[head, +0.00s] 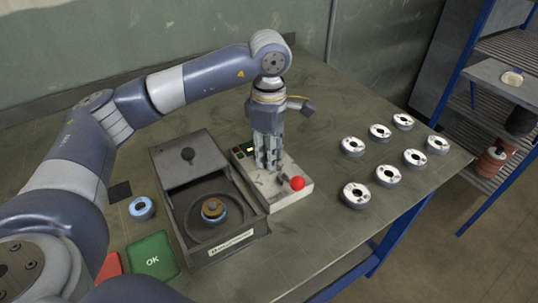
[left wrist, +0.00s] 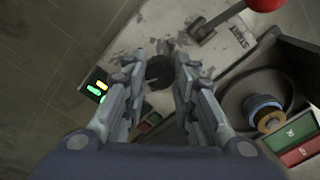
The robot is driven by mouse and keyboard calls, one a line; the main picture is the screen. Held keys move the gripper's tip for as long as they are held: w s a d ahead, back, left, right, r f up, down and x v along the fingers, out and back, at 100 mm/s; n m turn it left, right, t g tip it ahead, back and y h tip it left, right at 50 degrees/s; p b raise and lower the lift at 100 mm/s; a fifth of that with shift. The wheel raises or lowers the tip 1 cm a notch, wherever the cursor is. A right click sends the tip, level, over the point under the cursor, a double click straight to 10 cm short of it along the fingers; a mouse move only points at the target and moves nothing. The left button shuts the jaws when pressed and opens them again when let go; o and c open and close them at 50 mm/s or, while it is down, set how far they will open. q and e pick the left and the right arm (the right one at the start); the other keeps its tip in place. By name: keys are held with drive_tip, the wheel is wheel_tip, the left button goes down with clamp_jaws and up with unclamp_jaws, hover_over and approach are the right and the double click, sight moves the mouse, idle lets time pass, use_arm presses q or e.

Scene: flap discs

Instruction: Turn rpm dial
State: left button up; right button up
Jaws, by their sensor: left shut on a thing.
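The rpm dial (left wrist: 158,72) is a dark round knob on the worn grey-white control box (head: 274,195). My left gripper (head: 268,163) points straight down over the box and hides the dial in the head view. In the left wrist view its two fingers (left wrist: 160,66) stand on either side of the dial, shut on it. Lit green and yellow indicators (left wrist: 97,88) show on the box beside the fingers. A lever with a red ball (head: 297,183) stands at the near right end of the box. My right gripper is not in view.
Left of the box is a dark open machine (head: 172,213) with a disc (head: 213,209) in its round well. A blue-rimmed disc (head: 142,207), green OK pad (head: 152,262) and red pad (head: 110,268) lie further left. Several white discs (head: 353,146) lie right. A shelf (head: 495,85) stands beyond.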

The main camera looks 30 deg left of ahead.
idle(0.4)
use_arm(q)
drive_tip(key=o, duration=1.1)
wheel_tip(320, 180, up, 12)
drive_tip(key=shift+r, duration=0.1)
idle(0.4)
